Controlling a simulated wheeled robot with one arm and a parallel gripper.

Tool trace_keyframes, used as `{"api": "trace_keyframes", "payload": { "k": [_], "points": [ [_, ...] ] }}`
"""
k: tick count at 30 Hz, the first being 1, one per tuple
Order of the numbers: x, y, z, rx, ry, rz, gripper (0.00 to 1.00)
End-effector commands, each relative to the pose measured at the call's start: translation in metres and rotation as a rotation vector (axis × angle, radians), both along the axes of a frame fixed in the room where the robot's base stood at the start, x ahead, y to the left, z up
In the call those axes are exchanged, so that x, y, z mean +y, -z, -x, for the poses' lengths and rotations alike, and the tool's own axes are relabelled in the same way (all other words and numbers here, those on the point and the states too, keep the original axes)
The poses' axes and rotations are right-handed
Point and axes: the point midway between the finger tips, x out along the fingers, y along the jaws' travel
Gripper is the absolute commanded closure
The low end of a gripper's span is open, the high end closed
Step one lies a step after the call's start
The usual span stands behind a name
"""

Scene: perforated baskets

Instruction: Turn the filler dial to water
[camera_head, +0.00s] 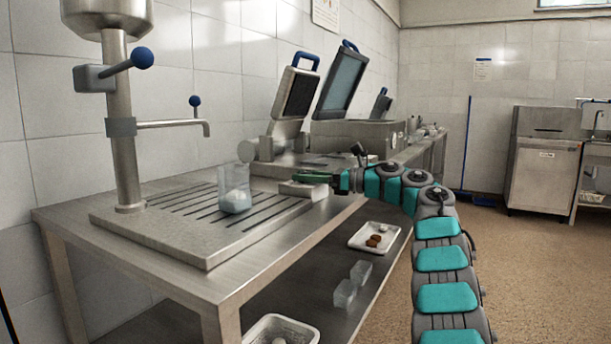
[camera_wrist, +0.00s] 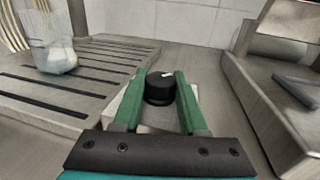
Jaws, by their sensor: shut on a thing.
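The dial (camera_wrist: 158,93) is a round black knob with a small white mark on its top, near the far side. It sits on a pale block (camera_head: 302,189) at the right end of the slotted drain board. No water label can be read. My gripper (camera_head: 312,177) reaches in from the right, its green fingers (camera_wrist: 160,78) on either side of the dial and shut on it. In the head view the fingers hide the dial. The filler (camera_head: 128,165) is a steel column with a tank on top, blue-knobbed levers and a spout.
A clear beaker (camera_head: 235,190) with pale contents stands on the drain board (camera_head: 150,235), left of my gripper; it also shows in the wrist view (camera_wrist: 50,45). Open grill presses (camera_head: 343,80) stand behind. A tray (camera_head: 374,238) and clear containers lie on the lower shelf.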

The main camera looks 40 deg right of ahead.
Motion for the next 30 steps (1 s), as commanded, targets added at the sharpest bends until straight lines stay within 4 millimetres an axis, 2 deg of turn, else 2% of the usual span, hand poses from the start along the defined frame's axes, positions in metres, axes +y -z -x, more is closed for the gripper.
{"api": "trace_keyframes", "payload": {
  "k": [7, 8, 15, 25, 30],
  "points": [
    [0.0, 0.001, 0.0, 0.001, 0.001, -0.001, 1.0],
    [0.0, 0.001, 0.0, 0.001, 0.001, -0.001, 0.56],
    [0.0, 0.0, 0.0, 0.001, 0.001, -0.001, 0.29],
    [-0.001, 0.0, 0.002, 0.001, 0.001, -0.001, 0.28],
    [-0.01, 0.001, 0.013, 0.0, 0.003, -0.001, 0.28]
  ]
}}
